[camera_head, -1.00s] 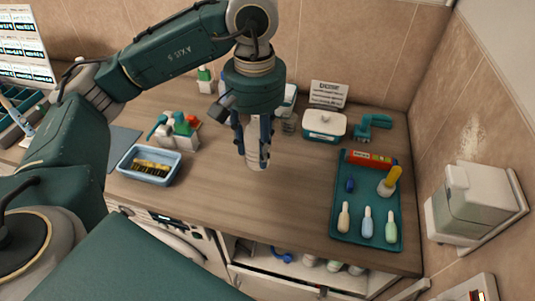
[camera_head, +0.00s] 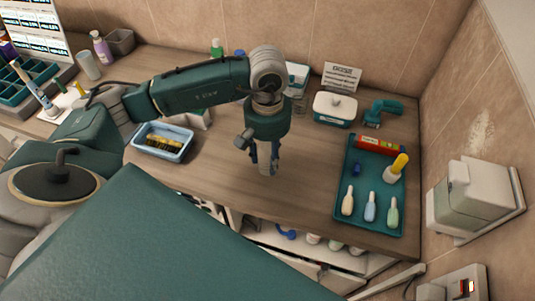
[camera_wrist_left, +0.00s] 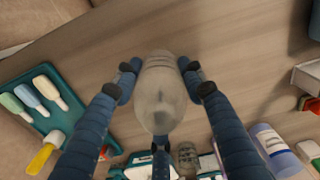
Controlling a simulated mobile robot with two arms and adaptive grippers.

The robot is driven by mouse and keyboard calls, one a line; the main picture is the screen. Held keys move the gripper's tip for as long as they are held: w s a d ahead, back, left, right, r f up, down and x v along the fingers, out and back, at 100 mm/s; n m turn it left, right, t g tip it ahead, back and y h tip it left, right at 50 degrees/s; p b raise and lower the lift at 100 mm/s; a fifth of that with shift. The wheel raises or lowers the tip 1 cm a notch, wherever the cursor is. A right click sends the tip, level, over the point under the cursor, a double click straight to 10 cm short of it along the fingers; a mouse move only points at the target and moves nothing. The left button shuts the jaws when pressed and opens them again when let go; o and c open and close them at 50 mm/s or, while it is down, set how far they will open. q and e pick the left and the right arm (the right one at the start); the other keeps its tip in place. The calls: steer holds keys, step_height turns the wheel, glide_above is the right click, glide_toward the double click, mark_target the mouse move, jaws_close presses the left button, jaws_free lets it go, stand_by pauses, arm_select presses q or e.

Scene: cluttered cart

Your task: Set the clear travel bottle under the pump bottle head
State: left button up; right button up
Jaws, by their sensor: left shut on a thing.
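My left gripper (camera_head: 264,155) points down over the middle of the counter, shut on the clear travel bottle (camera_head: 267,168). In the left wrist view the clear bottle (camera_wrist_left: 160,92) sits between the blue fingers (camera_wrist_left: 160,85), see-through and rounded. Its gap to the counter is hard to judge. I cannot pick out a pump head with certainty. My right gripper is not in view.
A teal tray (camera_head: 341,222) with small bottles and a yellow-topped one lies to the right. A white lidded box (camera_head: 335,115) and a teal handled tool (camera_head: 382,111) stand behind it. A blue bin (camera_head: 184,152) is at left. Bare counter (camera_head: 225,180) lies between.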

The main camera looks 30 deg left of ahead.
mark_target(267, 166)
arm_select(q)
step_height(267, 166, down, 4)
steer(key=shift+r+p, duration=0.2)
steer(key=shift+p, duration=0.4)
steer(key=shift+f, duration=0.45)
steer(key=o, duration=1.5)
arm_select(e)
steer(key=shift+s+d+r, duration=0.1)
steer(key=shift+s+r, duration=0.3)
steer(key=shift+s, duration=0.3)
